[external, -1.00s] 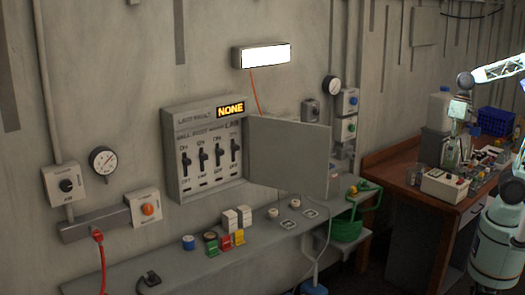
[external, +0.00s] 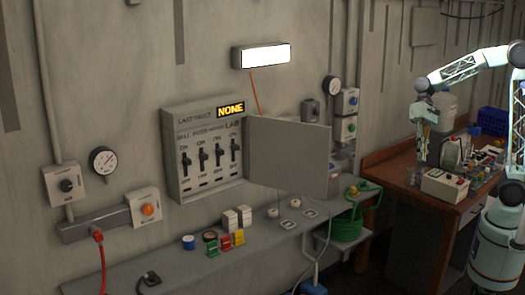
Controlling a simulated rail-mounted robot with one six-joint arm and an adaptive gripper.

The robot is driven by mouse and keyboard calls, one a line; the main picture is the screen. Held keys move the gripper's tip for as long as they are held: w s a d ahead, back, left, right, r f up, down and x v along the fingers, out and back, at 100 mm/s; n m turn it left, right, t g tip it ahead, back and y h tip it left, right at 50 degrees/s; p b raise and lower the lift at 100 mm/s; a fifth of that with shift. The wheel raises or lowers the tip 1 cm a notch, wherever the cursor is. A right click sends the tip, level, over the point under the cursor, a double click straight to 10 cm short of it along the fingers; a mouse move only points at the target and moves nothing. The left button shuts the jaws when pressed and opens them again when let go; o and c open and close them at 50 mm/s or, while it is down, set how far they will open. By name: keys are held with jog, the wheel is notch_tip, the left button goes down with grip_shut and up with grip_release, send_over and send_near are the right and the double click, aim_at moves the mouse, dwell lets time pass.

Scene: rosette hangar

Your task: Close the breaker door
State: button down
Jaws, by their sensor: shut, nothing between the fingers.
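The breaker box (external: 205,150) is on the wall with a lit display reading NONE and a row of black switches. Its grey breaker door (external: 289,158) stands open, swung out to the right of the box. My gripper (external: 421,158) hangs pointing down at the right, in front of the wooden workbench and well to the right of the door, touching nothing that I can make out. It is small in this view; its fingers are shut with nothing held.
A grey shelf (external: 165,262) below the box carries several small blocks and coloured pieces. The wooden workbench (external: 395,168) holds tools and containers. Space between door and gripper looks clear.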

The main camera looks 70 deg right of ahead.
jog(key=w+f+m+y+b, duration=0.1)
jog(key=w+f+m+y, duration=0.2)
jog(key=w, duration=1)
jog(key=w+f+m+t+y+b, duration=0.1)
jog(key=w+f+m+y, duration=0.3)
jog(key=w, duration=0.9)
jog(key=w+a+f+m+t+y+b, duration=0.1)
jog(key=w+f+m+y, duration=0.2)
jog(key=w+f, duration=0.4)
jog(key=w, duration=0.7)
jog(key=shift+f+m+y, duration=0.35)
jog(key=shift+m+y, duration=0.05)
jog(key=shift+a, duration=0.2)
jog(key=b, duration=0.3)
send_near(322, 188)
jog(key=a, duration=0.5)
jog(key=shift+w+f, duration=0.3)
jog(key=shift+f, duration=0.1)
jog(key=shift+a, duration=0.3)
jog(key=shift+a, duration=0.1)
